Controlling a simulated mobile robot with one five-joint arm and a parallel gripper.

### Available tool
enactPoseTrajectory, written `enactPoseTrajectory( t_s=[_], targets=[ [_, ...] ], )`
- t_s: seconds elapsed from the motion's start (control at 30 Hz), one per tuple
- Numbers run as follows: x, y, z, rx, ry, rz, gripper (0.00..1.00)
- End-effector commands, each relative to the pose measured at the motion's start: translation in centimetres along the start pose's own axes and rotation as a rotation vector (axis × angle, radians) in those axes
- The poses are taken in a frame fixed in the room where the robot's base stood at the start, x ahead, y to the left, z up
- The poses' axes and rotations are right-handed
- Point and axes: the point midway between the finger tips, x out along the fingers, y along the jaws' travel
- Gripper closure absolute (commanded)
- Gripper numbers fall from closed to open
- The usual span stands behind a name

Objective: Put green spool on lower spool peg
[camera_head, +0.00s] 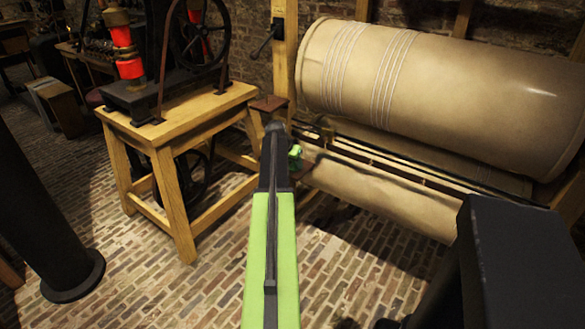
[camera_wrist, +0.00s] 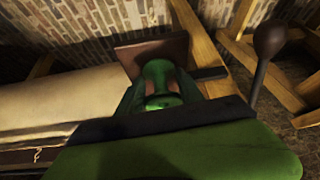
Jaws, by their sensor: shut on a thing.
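The green spool (camera_head: 296,151) shows as a small green patch just right of the far end of my arm in the head view. In the wrist view the green spool (camera_wrist: 158,82) stands between the fingers of my gripper (camera_wrist: 160,95), which is shut on it. My gripper (camera_head: 284,143) is mostly hidden behind my arm in the head view. A flat brown plate (camera_wrist: 137,51) lies right behind the spool in the wrist view. No peg shows clearly, and I cannot tell whether the spool touches the plate or a peg.
A large pale roller (camera_head: 440,90) hangs right of my gripper, with a lower roller (camera_head: 380,190) beneath. A wooden post (camera_head: 285,60) carries a crank handle (camera_head: 264,45) and a small brown shelf (camera_head: 268,103). A wooden bench (camera_head: 175,125) stands left. Brick floor lies open in front.

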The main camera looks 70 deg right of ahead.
Motion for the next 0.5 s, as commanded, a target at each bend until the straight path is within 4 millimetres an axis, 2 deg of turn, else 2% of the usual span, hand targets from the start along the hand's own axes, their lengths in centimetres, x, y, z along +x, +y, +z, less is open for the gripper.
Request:
enactPoseTrajectory(
  t_s=[0.13,0.17,0.3,0.33,0.5],
  targets=[
    [0.35,0.03,0.18,0.0,0.0,0.0,0.95],
    [0.33,0.03,0.17,0.0,0.0,0.0,0.55],
    [0.22,0.05,0.09,0.001,0.0,0.0,0.37],
    [0.22,0.06,0.09,0.001,0.0,0.0,0.34],
    [0.23,0.08,0.08,0.001,0.0,0.001,0.34]
  ],
)
